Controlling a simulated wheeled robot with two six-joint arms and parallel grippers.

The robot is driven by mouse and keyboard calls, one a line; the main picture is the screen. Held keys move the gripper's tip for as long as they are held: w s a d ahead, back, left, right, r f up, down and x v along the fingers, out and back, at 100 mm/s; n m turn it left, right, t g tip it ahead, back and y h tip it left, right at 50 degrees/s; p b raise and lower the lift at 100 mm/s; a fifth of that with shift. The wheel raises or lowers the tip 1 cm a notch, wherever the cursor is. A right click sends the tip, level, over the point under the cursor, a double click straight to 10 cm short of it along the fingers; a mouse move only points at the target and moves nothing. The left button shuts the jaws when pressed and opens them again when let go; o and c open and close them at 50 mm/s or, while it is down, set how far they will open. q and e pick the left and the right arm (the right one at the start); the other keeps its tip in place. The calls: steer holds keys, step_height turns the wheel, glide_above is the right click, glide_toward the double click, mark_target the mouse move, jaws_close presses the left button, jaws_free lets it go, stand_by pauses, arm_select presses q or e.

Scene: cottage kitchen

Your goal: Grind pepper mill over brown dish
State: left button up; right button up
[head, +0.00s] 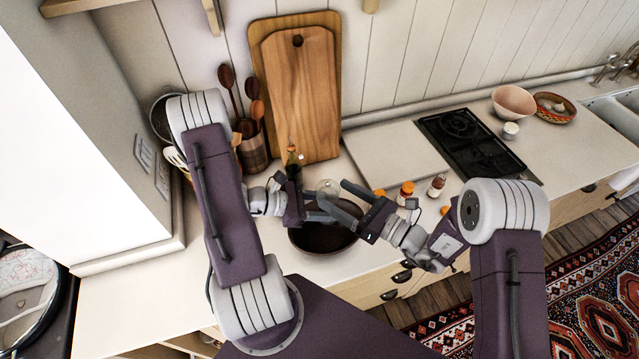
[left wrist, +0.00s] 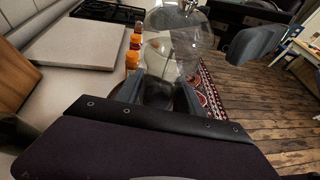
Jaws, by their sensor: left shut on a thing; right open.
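The brown dish (head: 318,241) is a dark round bowl on the counter near its front edge, partly hidden by my grippers. My left gripper (head: 322,206) is over the dish and shut on the clear pepper mill (head: 328,186). In the left wrist view the mill (left wrist: 172,52) shows as a see-through body with a shiny knob at its top, between my left fingers (left wrist: 160,92). My right gripper (head: 340,201) is open, its fingers spread close beside the mill; I cannot tell whether they touch it. One right finger (left wrist: 254,42) shows near the mill's top.
Orange-capped jars (head: 405,193) and a dark-capped jar (head: 436,186) stand right of the dish. Behind are a pale board (head: 395,150), a black hob (head: 470,140), a bottle (head: 292,156), wooden boards (head: 300,95) and a utensil pot (head: 254,153). Bowls (head: 514,103) stand farther right.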

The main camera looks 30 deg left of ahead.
mark_target(321, 184)
steer(key=a, duration=0.6)
steer(key=shift+w+a, duration=0.2)
steer(key=shift+w, duration=0.2)
steer(key=shift+c, duration=0.3)
steer(key=c, duration=1.3)
steer(key=shift+w+m+t, duration=0.2)
steer(key=shift+m+t, duration=0.6)
steer(key=shift+t, duration=0.4)
steer(key=o, duration=1.4)
steer(key=shift+d, duration=0.1)
steer(key=shift+c, duration=0.2)
steer(key=v, duration=1.2)
steer(key=shift+r, duration=0.15)
